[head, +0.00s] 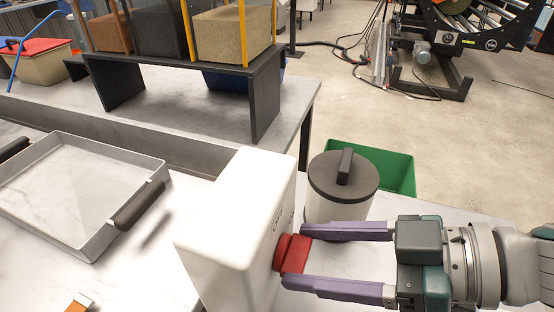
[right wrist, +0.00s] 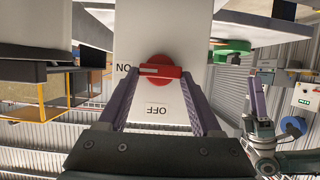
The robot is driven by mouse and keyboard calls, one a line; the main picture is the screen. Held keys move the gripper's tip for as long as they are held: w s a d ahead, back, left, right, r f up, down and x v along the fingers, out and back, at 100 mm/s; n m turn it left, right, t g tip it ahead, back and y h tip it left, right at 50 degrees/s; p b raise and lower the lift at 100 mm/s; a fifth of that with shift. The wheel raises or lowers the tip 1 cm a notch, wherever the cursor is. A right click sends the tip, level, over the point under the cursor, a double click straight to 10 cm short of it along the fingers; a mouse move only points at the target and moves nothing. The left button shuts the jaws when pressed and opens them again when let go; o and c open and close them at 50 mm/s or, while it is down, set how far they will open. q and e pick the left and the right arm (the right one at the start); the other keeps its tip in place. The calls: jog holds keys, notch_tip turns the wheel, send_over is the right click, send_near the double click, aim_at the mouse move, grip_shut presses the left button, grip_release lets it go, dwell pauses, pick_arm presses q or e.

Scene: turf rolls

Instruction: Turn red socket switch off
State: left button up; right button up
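The red switch knob (head: 291,253) sits on the side face of a white box (head: 235,230) on the table. In the right wrist view the red knob (right wrist: 160,70) has its handle bar lying sideways, its left end at the ON label (right wrist: 124,69). The OFF label (right wrist: 158,110) is below the knob; both labels appear upside down. My right gripper (head: 292,257) has its purple fingers spread on either side of the knob, tips close to it; firm contact is not clear. My left gripper (right wrist: 252,104) shows small at the right of the right wrist view; its opening is unclear.
A canister with a dark lid (head: 344,176) stands close behind my right gripper. A green bin (head: 375,166) is behind it. A metal tray (head: 45,190) with dark handles lies left of the box. A dark shelf (head: 180,60) holds blocks at the back.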

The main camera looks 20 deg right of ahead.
jog(key=c, duration=0.9)
jog(key=shift+o, duration=0.2)
